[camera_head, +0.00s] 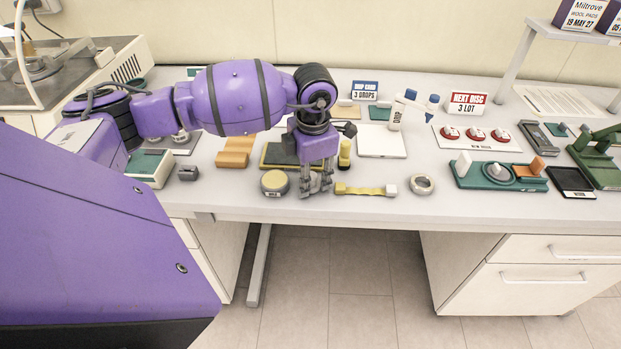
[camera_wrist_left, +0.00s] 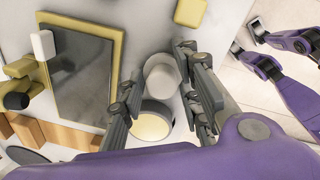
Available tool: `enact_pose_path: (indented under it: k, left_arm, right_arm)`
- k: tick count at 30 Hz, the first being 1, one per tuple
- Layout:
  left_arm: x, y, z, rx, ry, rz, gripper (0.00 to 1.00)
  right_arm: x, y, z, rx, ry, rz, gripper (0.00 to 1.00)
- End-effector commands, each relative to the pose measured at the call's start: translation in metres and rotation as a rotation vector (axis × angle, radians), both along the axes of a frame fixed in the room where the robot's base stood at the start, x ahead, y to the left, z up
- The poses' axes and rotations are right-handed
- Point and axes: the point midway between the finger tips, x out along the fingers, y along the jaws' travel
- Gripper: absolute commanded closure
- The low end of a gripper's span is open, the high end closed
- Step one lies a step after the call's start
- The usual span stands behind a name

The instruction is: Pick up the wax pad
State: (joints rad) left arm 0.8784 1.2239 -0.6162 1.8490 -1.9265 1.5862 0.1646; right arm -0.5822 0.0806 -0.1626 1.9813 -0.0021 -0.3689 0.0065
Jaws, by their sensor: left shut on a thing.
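My left gripper (camera_head: 316,188) is over the front of the bench, just right of a round tin (camera_head: 275,183) labelled WAX with a cream top. In the left wrist view the fingers (camera_wrist_left: 158,85) are on either side of a pale, round, short cylinder (camera_wrist_left: 162,74), which looks like the wax pad. The gripper is shut on it. The cream-topped tin (camera_wrist_left: 152,127) shows beside it, partly behind the fingers.
A dark panel in a yellow frame (camera_head: 270,157) lies behind the gripper, with a yellow bottle (camera_head: 345,153) beside it. A yellow strap (camera_head: 360,190) lies to the right, then a pale ring (camera_head: 421,184). The bench's front edge is close.

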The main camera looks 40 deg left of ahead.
Motion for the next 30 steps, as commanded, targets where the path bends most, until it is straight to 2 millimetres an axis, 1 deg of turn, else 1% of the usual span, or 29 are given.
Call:
enact_pose_path:
  k: [4, 7, 11, 15, 18, 22, 25, 30]
  left_arm:
    - [0.002, 0.0, 0.014, 0.0, -0.005, 0.001, 0.91]
    - [0.001, 0.0, 0.031, 0.001, -0.005, -0.001, 0.91]
    - [-0.022, -0.006, 0.057, 0.003, -0.004, -0.003, 0.91]
    - [-0.05, -0.014, 0.091, 0.004, -0.005, -0.004, 0.91]
    - [-0.077, -0.022, 0.1, 0.005, 0.0, -0.005, 0.91]
    - [-0.103, -0.03, 0.112, 0.003, -0.001, -0.003, 0.91]
    - [-0.118, -0.035, 0.119, 0.003, 0.001, -0.003, 0.91]
    - [-0.131, -0.039, 0.126, 0.001, 0.0, -0.001, 0.91]
  right_arm:
    - [0.0, 0.0, -0.001, 0.0, 0.001, 0.0, 0.6]
    - [-0.001, 0.0, -0.001, 0.0, 0.002, 0.0, 0.6]
    - [0.0, 0.0, -0.001, -0.001, -0.001, 0.0, 0.6]
    - [0.001, 0.0, -0.001, -0.001, -0.003, 0.0, 0.6]
    - [0.0, -0.001, -0.003, -0.002, 0.0, 0.001, 0.6]
    - [-0.001, -0.002, -0.004, -0.004, 0.001, 0.0, 0.6]
    - [-0.001, -0.002, -0.005, -0.004, 0.001, -0.001, 0.6]
    - [0.001, -0.002, -0.003, -0.005, -0.003, 0.0, 0.6]
